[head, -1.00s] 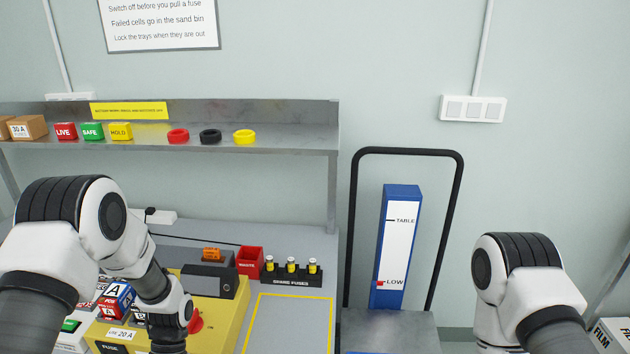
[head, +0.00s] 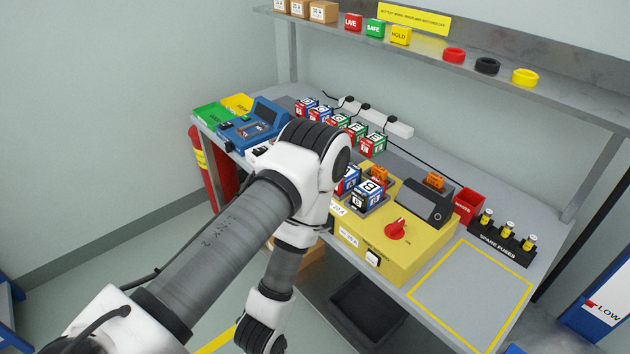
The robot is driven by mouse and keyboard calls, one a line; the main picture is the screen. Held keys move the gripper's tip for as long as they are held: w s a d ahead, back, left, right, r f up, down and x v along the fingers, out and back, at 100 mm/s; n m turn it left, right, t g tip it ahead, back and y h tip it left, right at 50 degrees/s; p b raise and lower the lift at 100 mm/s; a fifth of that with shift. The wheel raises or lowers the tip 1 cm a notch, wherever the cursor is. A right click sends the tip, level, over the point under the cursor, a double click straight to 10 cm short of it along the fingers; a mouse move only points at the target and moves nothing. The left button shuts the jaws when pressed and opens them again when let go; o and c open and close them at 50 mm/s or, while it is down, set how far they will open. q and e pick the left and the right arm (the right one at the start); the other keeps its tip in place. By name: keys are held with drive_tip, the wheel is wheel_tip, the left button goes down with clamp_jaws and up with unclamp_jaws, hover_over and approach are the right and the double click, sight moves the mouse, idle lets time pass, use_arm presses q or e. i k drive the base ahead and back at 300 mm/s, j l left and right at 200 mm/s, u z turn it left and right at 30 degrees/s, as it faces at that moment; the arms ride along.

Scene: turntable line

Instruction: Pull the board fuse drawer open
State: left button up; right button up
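The yellow board (head: 415,252) stands on the workbench, with a red rotary knob (head: 397,229) and a grey-black display unit (head: 424,204) on it. On its front face is a small white and black piece (head: 373,258), which looks like the fuse drawer front; it appears flush, though it is too small to be sure. A white label (head: 348,237) sits to its left. My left arm crosses the picture and bends down in front of the bench, left of the board. Its gripper is below the picture edge. My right arm and gripper are not in view.
Several battery blocks (head: 368,194) sit on the board, partly behind my arm. A red bin (head: 468,203) and the spare fuses rack (head: 503,237) stand to the right. A yellow-outlined area (head: 470,295) of bench is clear. A dark open tray (head: 367,310) is below the bench.

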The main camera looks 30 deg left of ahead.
sight(329, 226)
drive_tip(key=k+l+u, duration=0.1)
drive_tip(key=u, duration=0.9)
drive_tip(key=j+z, duration=0.85)
drive_tip(key=l, duration=0.1)
